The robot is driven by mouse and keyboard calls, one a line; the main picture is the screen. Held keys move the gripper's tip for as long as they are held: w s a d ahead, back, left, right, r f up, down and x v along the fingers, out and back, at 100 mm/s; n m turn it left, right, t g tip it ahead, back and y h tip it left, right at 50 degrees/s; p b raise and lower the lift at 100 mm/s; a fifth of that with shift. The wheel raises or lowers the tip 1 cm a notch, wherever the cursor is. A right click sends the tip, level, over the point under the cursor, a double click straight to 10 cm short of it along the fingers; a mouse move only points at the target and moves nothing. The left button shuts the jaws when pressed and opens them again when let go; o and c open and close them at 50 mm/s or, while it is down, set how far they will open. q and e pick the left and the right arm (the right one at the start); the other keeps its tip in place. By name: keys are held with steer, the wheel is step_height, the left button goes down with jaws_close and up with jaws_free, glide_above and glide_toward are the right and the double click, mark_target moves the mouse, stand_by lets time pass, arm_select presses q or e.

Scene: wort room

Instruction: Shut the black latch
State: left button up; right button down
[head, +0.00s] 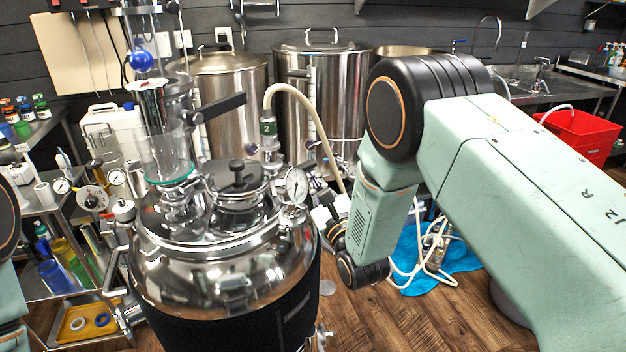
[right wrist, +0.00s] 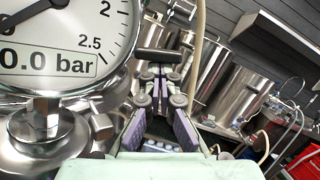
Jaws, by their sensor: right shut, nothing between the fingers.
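A black latch lever (head: 222,106) sticks out sideways from the metal fittings above the steel vessel (head: 225,275). In the right wrist view a dark bar (right wrist: 158,55), which looks like this lever, lies just beyond my fingertips; I cannot tell whether they touch it. My right gripper (right wrist: 161,78) is shut and empty, its fingers meeting ahead of the camera. My left gripper is out of view.
The gauge (right wrist: 65,40) is very close on the left of the right wrist view and reads 0.0 bar. A pale hose (head: 310,115) rises beside the lid. Steel tanks (head: 318,90) stand behind. A glass cylinder (head: 165,150) stands on the vessel's left.

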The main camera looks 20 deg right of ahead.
steer(key=shift+r+n, duration=0.1)
steer(key=shift+n, duration=0.3)
steer(key=shift+a+r+n+g+y+p, duration=0.4)
steer(key=shift+r+n+p, duration=0.45)
steer(key=shift+n, duration=0.9)
steer(key=shift+a+r+n+g+y+p, duration=0.35)
steer(key=shift+r+n+p, duration=0.45)
steer(key=shift+n, duration=0.9)
steer(key=shift+a+r+n+g+y+p, duration=0.35)
steer(key=shift+r+n+p, duration=0.5)
steer(key=shift+n, duration=0.9)
steer(key=shift+f, duration=0.15)
steer(key=shift+d+f, duration=0.1)
